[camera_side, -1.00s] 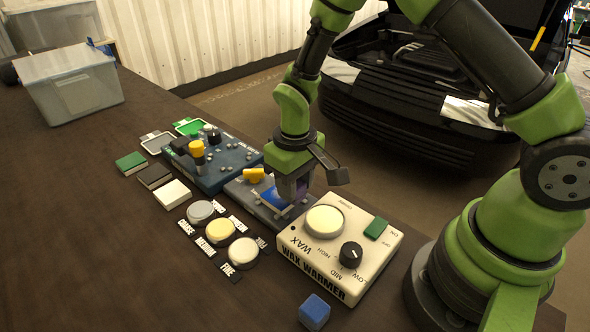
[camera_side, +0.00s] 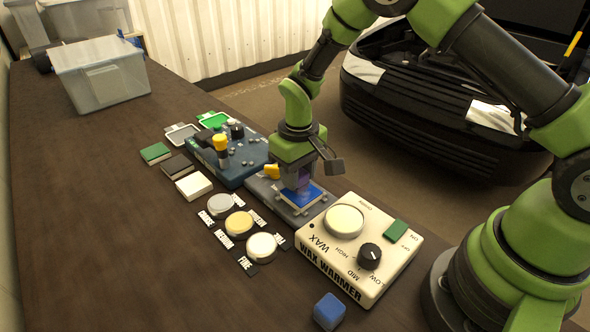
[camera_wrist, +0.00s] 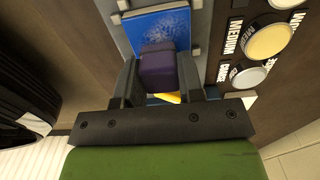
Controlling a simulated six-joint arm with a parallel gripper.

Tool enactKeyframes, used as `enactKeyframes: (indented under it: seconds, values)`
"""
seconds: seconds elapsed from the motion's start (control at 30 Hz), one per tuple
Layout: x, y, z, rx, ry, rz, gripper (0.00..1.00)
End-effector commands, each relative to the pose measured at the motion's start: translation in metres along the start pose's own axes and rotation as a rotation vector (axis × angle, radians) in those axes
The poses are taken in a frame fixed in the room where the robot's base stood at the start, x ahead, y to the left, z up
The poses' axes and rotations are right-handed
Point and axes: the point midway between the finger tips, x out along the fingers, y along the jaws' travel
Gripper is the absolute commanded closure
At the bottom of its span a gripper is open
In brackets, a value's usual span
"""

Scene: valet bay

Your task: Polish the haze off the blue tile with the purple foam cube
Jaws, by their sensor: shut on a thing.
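The blue tile (camera_side: 306,199) lies on a grey fixture plate behind the wax pucks. In the wrist view the tile (camera_wrist: 160,28) has pale speckled haze across its blue face. My gripper (camera_side: 297,184) points down over the tile's far-left part. The gripper (camera_wrist: 159,78) is shut on the purple foam cube (camera_wrist: 158,66), which sits between its two dark fingers. The cube overlaps the tile's near edge in the wrist view. I cannot tell for sure whether it touches the tile. Fingers mostly hide the cube in the side view.
A cream wax warmer (camera_side: 318,256) stands close right of the tile fixture. A blue cube (camera_side: 329,311) lies in front of it. A navy fixture (camera_side: 237,172) with knobs, a yellow knob (camera_side: 272,172) and round pucks (camera_side: 239,223) are nearby.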

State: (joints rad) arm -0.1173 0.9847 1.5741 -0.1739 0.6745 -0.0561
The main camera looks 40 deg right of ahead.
Motion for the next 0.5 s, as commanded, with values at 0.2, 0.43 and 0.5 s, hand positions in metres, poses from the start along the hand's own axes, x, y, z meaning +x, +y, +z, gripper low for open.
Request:
enactKeyframes:
  seconds: [0.2, 0.43, 0.5]
  values:
    - [0.0, 0.0, 0.021, 0.0, -0.004, 0.0, 0.91]
    - [0.0, 0.0, 0.042, -0.001, -0.004, 0.001, 0.91]
    - [0.0, 0.0, 0.049, -0.001, -0.004, 0.0, 0.91]
